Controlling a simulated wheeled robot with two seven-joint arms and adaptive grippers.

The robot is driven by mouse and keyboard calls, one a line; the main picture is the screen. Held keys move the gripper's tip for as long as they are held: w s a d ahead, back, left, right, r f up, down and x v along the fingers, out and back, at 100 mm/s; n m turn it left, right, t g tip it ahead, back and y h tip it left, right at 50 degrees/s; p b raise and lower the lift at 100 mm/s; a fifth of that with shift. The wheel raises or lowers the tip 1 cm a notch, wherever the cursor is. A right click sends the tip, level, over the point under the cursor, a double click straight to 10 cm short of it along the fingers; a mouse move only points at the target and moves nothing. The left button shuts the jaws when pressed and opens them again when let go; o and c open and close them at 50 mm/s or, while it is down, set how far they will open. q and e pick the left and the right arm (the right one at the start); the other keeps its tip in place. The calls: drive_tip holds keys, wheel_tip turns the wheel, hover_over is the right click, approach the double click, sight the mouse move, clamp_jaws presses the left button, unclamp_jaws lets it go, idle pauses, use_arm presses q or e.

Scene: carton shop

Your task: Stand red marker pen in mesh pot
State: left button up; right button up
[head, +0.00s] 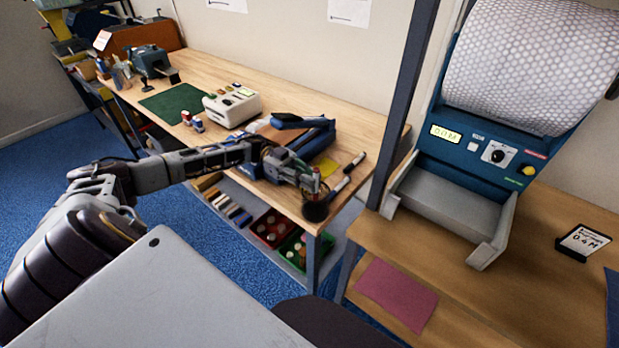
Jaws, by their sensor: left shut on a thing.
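My left gripper (308,188) reaches in from the left over the near right end of the long wooden bench. It is shut on the red marker pen (316,174), whose red end shows upright between the fingers; the fingers hide much of the pen. The dark mesh pot (315,212) stands at the bench's front edge, just below the gripper in the picture. I cannot tell whether the pen's lower end is above the pot or inside its rim. My right gripper is not in view.
Red (271,229) and green (292,250) bins sit below. A post (407,100) and bubble-wrap machine (480,150) stand at the right.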

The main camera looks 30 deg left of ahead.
use_arm(q)
drive_tip(key=shift+f, duration=0.15)
drive_tip(key=o, duration=0.8)
drive_tip(key=shift+o, duration=0.2)
wheel_tip(320, 180, up, 10)
idle(0.6)
idle(1.4)
